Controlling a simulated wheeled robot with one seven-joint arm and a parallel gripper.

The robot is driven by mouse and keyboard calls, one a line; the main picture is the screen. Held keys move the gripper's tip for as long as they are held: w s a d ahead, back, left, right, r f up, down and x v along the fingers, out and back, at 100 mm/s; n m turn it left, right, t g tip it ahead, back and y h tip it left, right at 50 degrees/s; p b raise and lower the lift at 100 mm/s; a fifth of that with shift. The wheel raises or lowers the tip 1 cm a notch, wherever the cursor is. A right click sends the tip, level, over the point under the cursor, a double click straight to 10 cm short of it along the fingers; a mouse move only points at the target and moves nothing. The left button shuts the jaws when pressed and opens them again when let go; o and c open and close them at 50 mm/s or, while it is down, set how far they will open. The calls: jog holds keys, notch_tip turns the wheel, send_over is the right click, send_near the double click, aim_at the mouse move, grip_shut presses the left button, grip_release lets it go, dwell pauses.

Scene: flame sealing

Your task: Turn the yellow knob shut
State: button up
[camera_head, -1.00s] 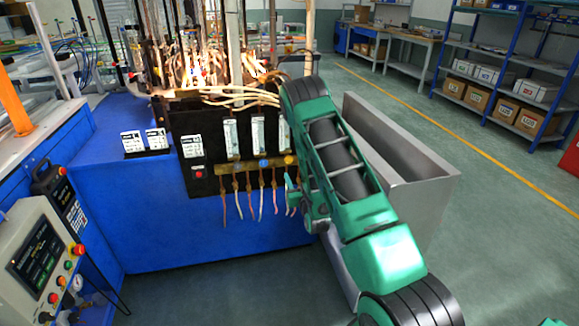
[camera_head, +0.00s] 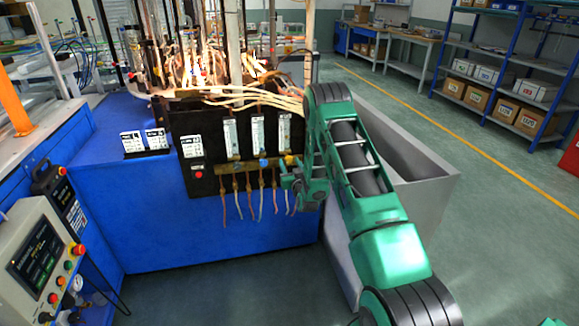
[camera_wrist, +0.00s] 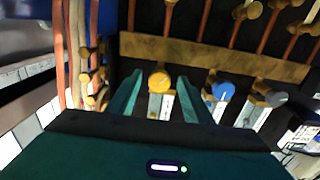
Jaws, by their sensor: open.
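The yellow knob (camera_wrist: 160,80) sits on a brass bar (camera_wrist: 215,58) of the black panel. In the wrist view it lies between the two fingers of my gripper (camera_wrist: 159,87), with a gap on each side. My gripper is open and empty. In the head view my gripper (camera_head: 288,181) is at the right end of the panel, by the brass bar (camera_head: 232,166). The yellow knob is small there and hard to make out beside my arm.
A blue knob (camera_wrist: 222,90) and a grey knob (camera_wrist: 275,98) are on the same bar. Thin hoses (camera_head: 261,203) hang below it. Glowing flames and pale hoses (camera_head: 240,95) are above the panel. A grey metal bin (camera_head: 420,165) stands right of the blue bench (camera_head: 150,225).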

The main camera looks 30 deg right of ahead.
jog(key=shift+c, duration=0.7)
jog(key=c, duration=0.9)
